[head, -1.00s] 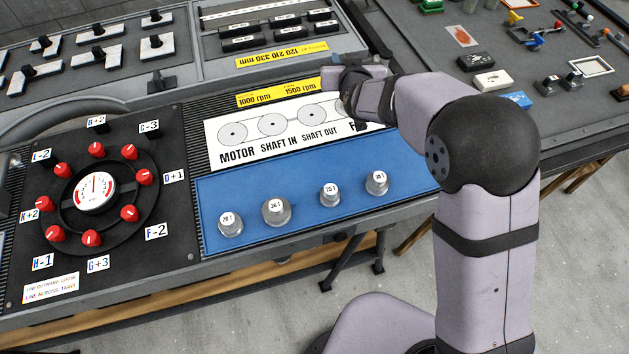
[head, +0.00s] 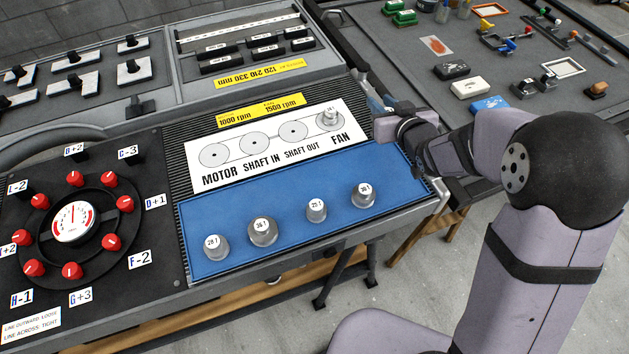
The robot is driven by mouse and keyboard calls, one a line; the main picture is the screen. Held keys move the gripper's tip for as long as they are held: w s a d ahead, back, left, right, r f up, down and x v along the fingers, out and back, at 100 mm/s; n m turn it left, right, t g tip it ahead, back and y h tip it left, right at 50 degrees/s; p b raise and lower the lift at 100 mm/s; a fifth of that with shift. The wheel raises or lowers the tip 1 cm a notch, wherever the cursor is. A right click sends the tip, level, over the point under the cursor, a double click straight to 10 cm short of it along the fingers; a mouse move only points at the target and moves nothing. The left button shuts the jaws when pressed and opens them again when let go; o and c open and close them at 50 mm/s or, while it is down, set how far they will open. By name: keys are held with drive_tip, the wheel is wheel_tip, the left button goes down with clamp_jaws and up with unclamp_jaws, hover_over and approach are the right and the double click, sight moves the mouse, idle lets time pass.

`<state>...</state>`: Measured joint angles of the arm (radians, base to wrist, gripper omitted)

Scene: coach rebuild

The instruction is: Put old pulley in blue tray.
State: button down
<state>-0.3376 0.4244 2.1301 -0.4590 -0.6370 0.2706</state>
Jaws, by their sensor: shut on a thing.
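A blue tray-like panel (head: 285,200) lies along the front of the bench. Several grey pulleys with white labelled tops stand on it, such as the 25 T pulley (head: 316,210) and the 30 T pulley (head: 364,195). Another grey pulley (head: 331,117) stands on the FAN circle of the white card (head: 225,180). I cannot tell which pulley is the old one. My gripper (head: 378,112) is right of the FAN circle, apart from that pulley. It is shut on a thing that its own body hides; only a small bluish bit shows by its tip.
The dial panel with red knobs (head: 72,222) is at the left. A grey bench (head: 400,65) at the upper right bears small parts, including a white block (head: 468,89) and a blue block (head: 488,105). The middle of the blue panel is clear.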

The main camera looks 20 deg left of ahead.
sight(374, 143)
drive_tip(key=shift+f+p, duration=0.35)
drive_tip(key=shift+f, duration=4.6)
drive_tip(key=shift+f, duration=0.15)
drive_tip(key=c, duration=1.5)
unclamp_jaws()
drive_tip(key=shift+r, duration=0.25)
drive_tip(key=shift+s+d, duration=0.2)
drive_tip(key=shift+s, duration=0.05)
drive_tip(key=b+v, duration=0.1)
drive_tip(key=v, duration=1)
drive_tip(key=shift+s+r, duration=0.1)
drive_tip(key=shift+s, duration=0.05)
